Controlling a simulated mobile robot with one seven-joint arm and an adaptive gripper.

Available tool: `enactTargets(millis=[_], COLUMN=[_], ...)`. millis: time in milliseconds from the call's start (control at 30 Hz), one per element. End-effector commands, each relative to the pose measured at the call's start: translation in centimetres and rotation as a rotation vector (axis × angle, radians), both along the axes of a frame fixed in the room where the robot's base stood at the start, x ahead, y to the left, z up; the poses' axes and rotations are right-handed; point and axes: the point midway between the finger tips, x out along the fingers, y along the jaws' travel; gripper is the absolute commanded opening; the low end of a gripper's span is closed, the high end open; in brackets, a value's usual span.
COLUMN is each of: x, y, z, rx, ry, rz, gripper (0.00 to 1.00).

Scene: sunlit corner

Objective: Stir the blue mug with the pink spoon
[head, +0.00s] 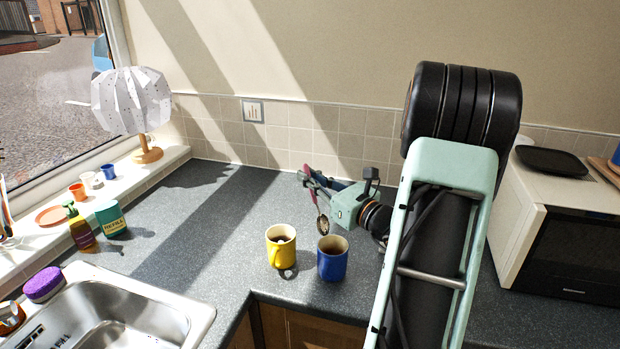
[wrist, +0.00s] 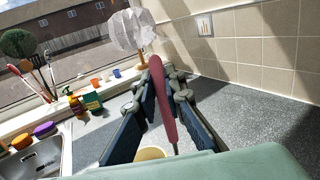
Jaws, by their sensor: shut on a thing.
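The blue mug (head: 331,262) stands upright on the dark counter near its front edge, with dark liquid inside. My gripper (head: 313,180) is shut on the pink spoon (head: 322,224) and holds it in the air behind and above the mugs in the head view. The spoon's bowl hangs down just over the blue mug's far rim in the picture; I cannot tell how far apart they are. In the wrist view the pink handle (wrist: 163,110) runs between the fingers of my gripper (wrist: 160,98). The blue mug is hidden there.
A yellow mug (head: 281,248) with dark liquid stands close left of the blue mug; its rim (wrist: 151,154) shows in the wrist view. The sink (head: 185,316) is front left, a white microwave (head: 510,228) right. A lamp (head: 133,105) stands on the sill. The middle counter is clear.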

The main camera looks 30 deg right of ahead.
Motion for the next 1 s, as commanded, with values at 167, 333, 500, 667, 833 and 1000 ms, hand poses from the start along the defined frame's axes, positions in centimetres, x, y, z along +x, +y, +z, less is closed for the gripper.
enactTargets(millis=[167, 333, 500, 667, 833, 1000], x=[0.0, 0.0, 0.0, 0.0, 0.0, 0.0], y=[0.0, 0.0, 0.0, 0.0, 0.0, 0.0], z=[0.0, 0.0, 0.3, 1.7, 3.4, 5.0], rx=[0.0, 0.0, 0.0, -0.002, 0.0, -0.002], ry=[0.0, 0.0, 0.0, -0.001, -0.001, 0.0], rz=[0.0, 0.0, 0.0, 0.0, 0.0, 0.0], gripper=[0.0, 0.0, 0.0, 0.0, 0.0, 0.0])
